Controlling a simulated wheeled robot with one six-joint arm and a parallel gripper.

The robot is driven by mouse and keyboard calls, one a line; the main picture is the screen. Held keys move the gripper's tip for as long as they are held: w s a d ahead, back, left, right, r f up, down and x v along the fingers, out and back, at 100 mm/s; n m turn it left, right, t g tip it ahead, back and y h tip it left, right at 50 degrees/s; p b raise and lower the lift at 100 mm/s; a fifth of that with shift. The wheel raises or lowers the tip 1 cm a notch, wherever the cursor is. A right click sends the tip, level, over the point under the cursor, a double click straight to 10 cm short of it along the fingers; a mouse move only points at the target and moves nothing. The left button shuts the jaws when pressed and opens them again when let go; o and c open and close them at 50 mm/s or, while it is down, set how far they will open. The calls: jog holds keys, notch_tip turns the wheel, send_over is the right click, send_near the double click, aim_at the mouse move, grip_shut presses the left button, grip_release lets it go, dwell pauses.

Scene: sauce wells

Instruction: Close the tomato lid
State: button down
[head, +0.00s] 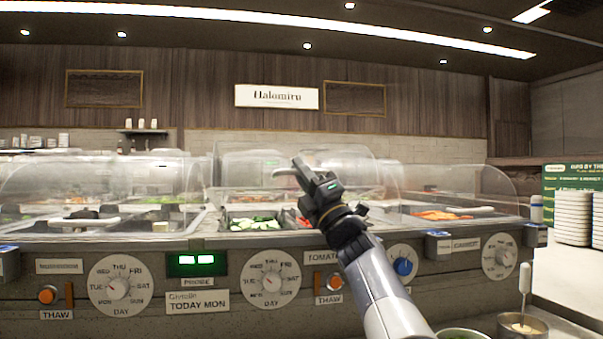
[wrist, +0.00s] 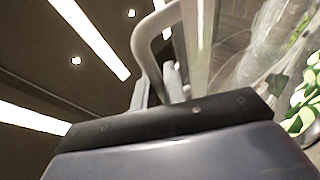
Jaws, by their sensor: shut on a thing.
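My gripper (head: 303,170) is raised above the counter's middle wells and is shut on a pale handle (head: 282,171). In the wrist view the pale looped handle (wrist: 142,42) stands between the fingers (wrist: 172,82). The handle appears to belong to a clear lid (head: 240,160), which stands raised behind the open wells. The label "TOMATO" (head: 320,257) is on the counter front, partly covered by my arm. A little red food (head: 304,221) shows beside my arm; most of that well is hidden.
An open well of green and white vegetable pieces (head: 253,224) lies left of the red food. Clear domed lids stand over the left well (head: 95,195) and the carrot well (head: 470,185). Knobs and dials (head: 270,280) line the front. A ladle pot (head: 523,326) stands at lower right.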

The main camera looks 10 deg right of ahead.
jog(key=c, duration=1.5)
grip_release()
jog(key=shift+f, duration=0.1)
jog(key=v, duration=1)
jog(key=shift+s+d+f, duration=0.15)
jog(key=shift+s+d, duration=0.05)
jog(key=shift+s, duration=0.15)
jog(key=shift+x, duration=2.9)
